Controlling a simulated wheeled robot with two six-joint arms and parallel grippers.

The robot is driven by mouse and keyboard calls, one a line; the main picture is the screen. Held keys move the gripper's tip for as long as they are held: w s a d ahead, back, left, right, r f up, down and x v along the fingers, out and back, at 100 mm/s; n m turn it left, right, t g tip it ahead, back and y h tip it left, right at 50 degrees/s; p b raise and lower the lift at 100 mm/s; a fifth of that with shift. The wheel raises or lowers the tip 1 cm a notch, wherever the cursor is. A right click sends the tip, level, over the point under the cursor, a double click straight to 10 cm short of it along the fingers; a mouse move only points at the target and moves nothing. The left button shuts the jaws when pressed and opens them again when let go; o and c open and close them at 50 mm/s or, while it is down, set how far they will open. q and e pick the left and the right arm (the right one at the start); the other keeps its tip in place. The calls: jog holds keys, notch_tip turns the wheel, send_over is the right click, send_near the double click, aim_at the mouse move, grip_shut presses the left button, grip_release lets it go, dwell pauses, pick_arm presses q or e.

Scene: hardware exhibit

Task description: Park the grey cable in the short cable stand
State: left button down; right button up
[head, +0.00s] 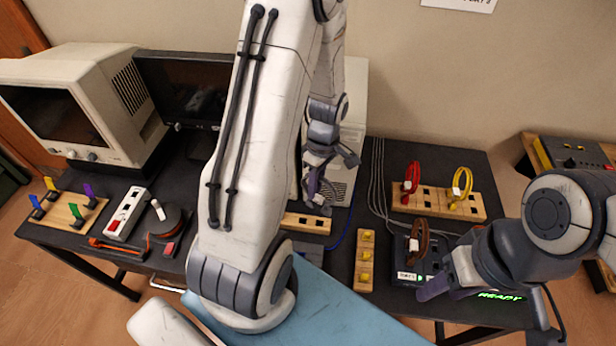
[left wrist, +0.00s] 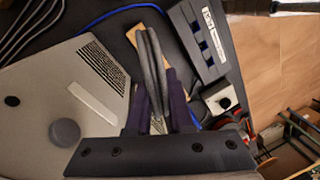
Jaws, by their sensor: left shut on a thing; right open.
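My left gripper (head: 318,192) is shut on the grey cable, above the middle of the table. In the left wrist view the grey cable (left wrist: 151,62) is a loop standing out between the purple fingers (left wrist: 160,112). In the head view I cannot make out the cable at the gripper. A short wooden stand with dark slots (head: 305,223), which looks like the short cable stand, lies just below the left gripper in the picture. In the left wrist view a wooden piece (left wrist: 133,38) shows partly behind the cable; contact cannot be told. My right gripper (head: 440,282) is open and empty at the right.
A longer wooden stand (head: 474,212) holds a red cable (head: 411,178) and a yellow cable (head: 460,186). A brown cable (head: 419,238) stands at a dark device (head: 405,278). A wooden block with yellow pieces (head: 365,262) is nearby. Monitors stand at back left.

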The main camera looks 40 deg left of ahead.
pick_arm(q)
jog(key=f+n+b, duration=0.1)
jog(key=a+f+n+b, duration=0.1)
jog(key=f+n+b, duration=0.1)
jog(key=s+f+n+b, duration=0.1)
jog(key=f+b, duration=0.1)
jog(key=shift+a+f+n+h, duration=0.15)
jog(key=shift+a+n+h, duration=0.1)
jog(key=shift+n+h, duration=0.15)
jog(key=shift+d, duration=0.1)
dwell(1.4)
jog(key=shift+f, duration=0.95)
dwell(2.1)
dwell(0.3)
jog(key=shift+c, duration=0.5)
grip_release()
jog(key=shift+r, duration=0.15)
